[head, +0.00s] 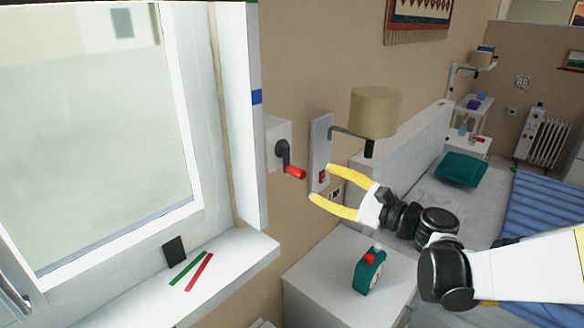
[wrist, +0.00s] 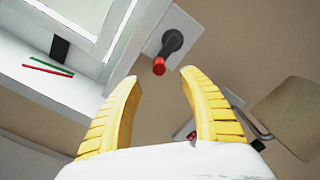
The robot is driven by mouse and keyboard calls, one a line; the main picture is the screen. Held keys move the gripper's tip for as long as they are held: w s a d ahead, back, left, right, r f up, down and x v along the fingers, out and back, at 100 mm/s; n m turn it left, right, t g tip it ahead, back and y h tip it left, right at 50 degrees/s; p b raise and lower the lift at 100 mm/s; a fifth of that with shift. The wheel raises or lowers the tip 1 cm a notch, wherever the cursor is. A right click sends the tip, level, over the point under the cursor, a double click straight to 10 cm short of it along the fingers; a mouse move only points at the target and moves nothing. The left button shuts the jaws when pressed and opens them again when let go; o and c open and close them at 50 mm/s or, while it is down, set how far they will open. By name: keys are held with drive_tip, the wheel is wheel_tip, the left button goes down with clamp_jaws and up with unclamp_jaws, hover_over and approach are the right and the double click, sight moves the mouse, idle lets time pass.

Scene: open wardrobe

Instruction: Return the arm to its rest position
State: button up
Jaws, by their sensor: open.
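My gripper (head: 322,183) has yellow fingers, spread apart with nothing between them. In the head view it is right of a wall-mounted crank with a red handle (head: 295,173), in front of the wall lamp's switch plate (head: 319,150). My white and black arm reaches in from the right. In the wrist view the open fingers (wrist: 158,75) point toward the crank's red knob (wrist: 159,66), which shows just beyond the fingertips and looks apart from them.
A window (head: 95,130) and its sill (head: 225,265) are at left, with a green and a red strip on the sill. A bedside cabinet (head: 320,285) holds a teal bottle (head: 368,272) below my gripper. A lamp (head: 375,112) is above. A bed (head: 425,190) lies behind my arm.

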drive_tip(key=s+d+f+n+g+h, duration=0.1)
drive_tip(key=s+d+f+n+h, duration=0.2)
drive_tip(key=s, duration=0.5)
drive_tip(key=s+d+f+n+g+h, duration=0.1)
drive_tip(key=s+d+f+n+h, duration=0.2)
drive_tip(key=s+d+n+h, duration=0.3)
drive_tip(key=s+d+f+n+g+h, duration=0.1)
drive_tip(key=s+d+f+n+h, duration=0.2)
drive_tip(key=s, duration=0.8)
drive_tip(key=d+n+h, duration=0.2)
drive_tip(key=d+n, duration=0.1)
drive_tip(key=n, duration=0.1)
drive_tip(key=shift+d+f+n+g, duration=0.15)
drive_tip(key=shift+f+n+g, duration=0.15)
drive_tip(key=shift+f+g, duration=0.1)
